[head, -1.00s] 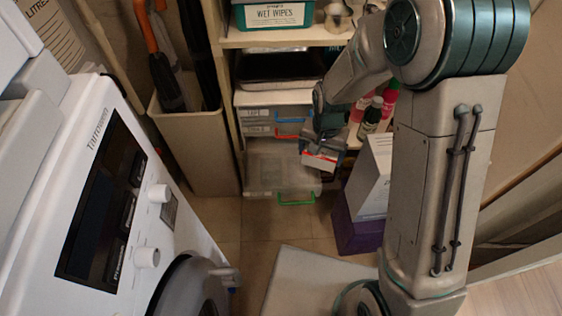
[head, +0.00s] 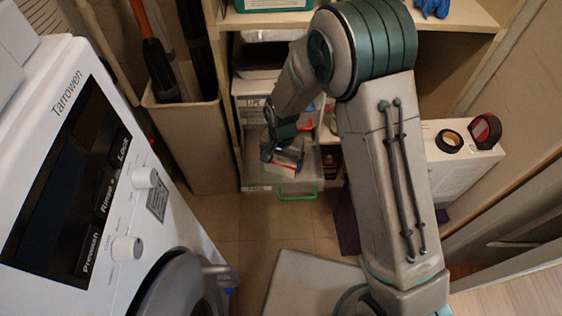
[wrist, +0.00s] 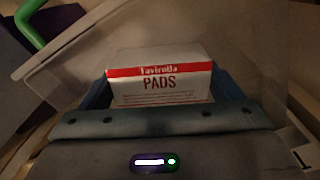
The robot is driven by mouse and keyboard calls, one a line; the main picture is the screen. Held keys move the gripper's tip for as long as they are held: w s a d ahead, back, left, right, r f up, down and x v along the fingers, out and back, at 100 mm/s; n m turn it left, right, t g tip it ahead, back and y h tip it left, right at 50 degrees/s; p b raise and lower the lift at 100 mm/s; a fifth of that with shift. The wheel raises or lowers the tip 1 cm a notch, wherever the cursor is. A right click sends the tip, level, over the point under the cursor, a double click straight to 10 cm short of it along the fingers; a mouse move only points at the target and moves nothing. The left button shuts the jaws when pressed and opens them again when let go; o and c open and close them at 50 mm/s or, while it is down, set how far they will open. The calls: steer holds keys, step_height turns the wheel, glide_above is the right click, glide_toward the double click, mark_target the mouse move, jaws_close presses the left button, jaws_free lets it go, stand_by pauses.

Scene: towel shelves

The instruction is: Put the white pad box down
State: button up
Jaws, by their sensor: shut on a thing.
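The white pad box (wrist: 160,78), with a red stripe and the word PADS, is between the fingers of my gripper (wrist: 160,95) in the wrist view. In the head view the pad box (head: 281,169) shows small and white with a red edge. My gripper (head: 283,155) is shut on it. They are over the open clear drawer (head: 254,182) with the green handle, at the bottom of the shelves. Whether the box touches the drawer floor cannot be told.
The green handle (head: 297,193) is at the drawer's front. A white washing machine (head: 60,170) stands left, a beige bin (head: 190,145) beside the shelves. A white box (head: 455,165) with tape rolls is at right. The tiled floor (head: 255,230) in front is partly clear.

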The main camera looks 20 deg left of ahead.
steer(key=shift+f, duration=0.15)
steer(key=o, duration=0.8)
